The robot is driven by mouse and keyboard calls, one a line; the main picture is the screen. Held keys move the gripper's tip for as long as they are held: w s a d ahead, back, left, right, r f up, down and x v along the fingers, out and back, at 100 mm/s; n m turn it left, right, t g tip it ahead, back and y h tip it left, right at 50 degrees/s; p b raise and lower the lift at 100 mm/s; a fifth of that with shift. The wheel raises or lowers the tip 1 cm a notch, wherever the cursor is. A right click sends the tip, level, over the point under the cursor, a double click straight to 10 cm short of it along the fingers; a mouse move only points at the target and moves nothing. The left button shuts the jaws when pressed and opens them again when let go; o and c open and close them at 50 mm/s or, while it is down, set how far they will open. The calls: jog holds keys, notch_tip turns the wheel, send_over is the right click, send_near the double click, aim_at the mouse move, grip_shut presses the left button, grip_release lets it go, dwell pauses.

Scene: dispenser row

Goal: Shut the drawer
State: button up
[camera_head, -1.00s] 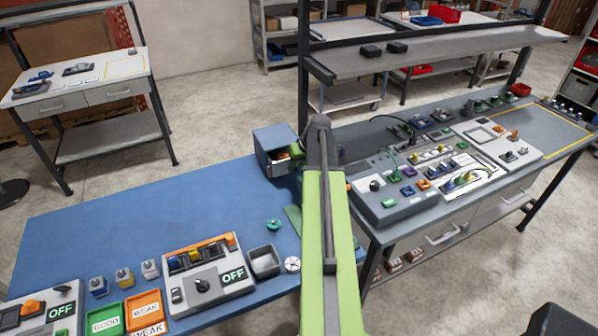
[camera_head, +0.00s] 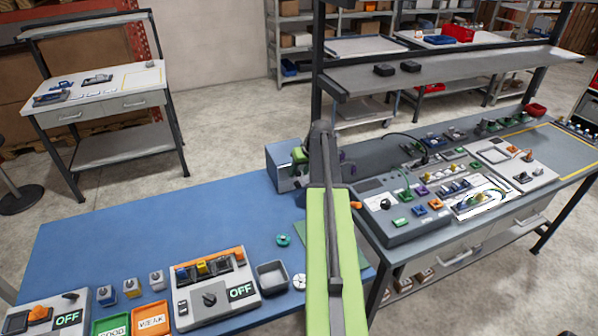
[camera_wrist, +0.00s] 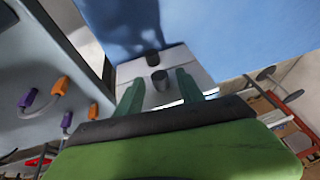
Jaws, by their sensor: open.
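The small blue-grey drawer box (camera_head: 284,178) stands at the far right end of the blue table in the head view, partly behind my arm. My gripper (camera_head: 302,156) is at the box, its green fingers partly hidden by my wrist. In the wrist view, a light grey face (camera_wrist: 135,70) with a dark round knob (camera_wrist: 159,81) lies ahead. My gripper (camera_wrist: 160,87) is open, with one green finger on each side of the knob in the picture. Whether they touch it I cannot tell. How far the drawer stands out is hidden.
The blue table (camera_head: 150,230) is clear in its middle. A grey control console (camera_head: 400,215) stands close right of my arm.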

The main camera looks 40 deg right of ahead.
jog(key=p+v, duration=1.5)
jog(key=v, duration=0.2)
jog(key=shift+p, duration=0.4)
jog(key=shift+s+r, duration=0.15)
